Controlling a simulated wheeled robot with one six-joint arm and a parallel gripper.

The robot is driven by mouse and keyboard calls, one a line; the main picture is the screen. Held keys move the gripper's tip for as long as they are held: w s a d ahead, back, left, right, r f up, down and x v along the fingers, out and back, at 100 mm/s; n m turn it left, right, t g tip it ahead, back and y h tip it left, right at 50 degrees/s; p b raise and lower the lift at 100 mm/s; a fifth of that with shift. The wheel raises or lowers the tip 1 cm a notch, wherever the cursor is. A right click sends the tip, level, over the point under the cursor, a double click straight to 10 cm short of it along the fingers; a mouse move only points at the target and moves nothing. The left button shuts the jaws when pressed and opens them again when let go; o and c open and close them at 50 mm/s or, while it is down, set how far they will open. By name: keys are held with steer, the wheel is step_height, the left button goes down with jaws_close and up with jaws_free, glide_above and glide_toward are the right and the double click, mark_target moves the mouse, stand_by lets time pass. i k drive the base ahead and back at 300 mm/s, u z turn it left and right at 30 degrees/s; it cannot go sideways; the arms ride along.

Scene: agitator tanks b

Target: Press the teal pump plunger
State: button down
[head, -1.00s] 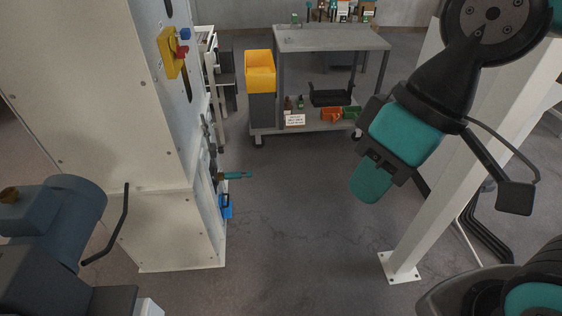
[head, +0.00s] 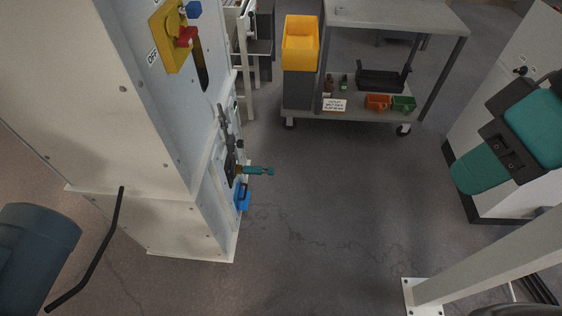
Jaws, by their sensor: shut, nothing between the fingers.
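The teal pump plunger (head: 258,170) is a short rod that sticks out to the right from the side face of the pale cabinet, low down, near the middle of the head view.
The tall pale cabinet (head: 140,226) carries a red-and-yellow switch (head: 173,36) and a blue padlock-like part (head: 242,197). A grey cart (head: 395,17) and a yellow bin (head: 300,43) stand behind. A white post (head: 480,258) crosses the lower right. The floor between is clear.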

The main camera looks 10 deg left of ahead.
mark_target(269, 171)
steer(key=u, duration=0.35)
steer(key=i, duration=0.85)
steer(key=u, duration=0.5)
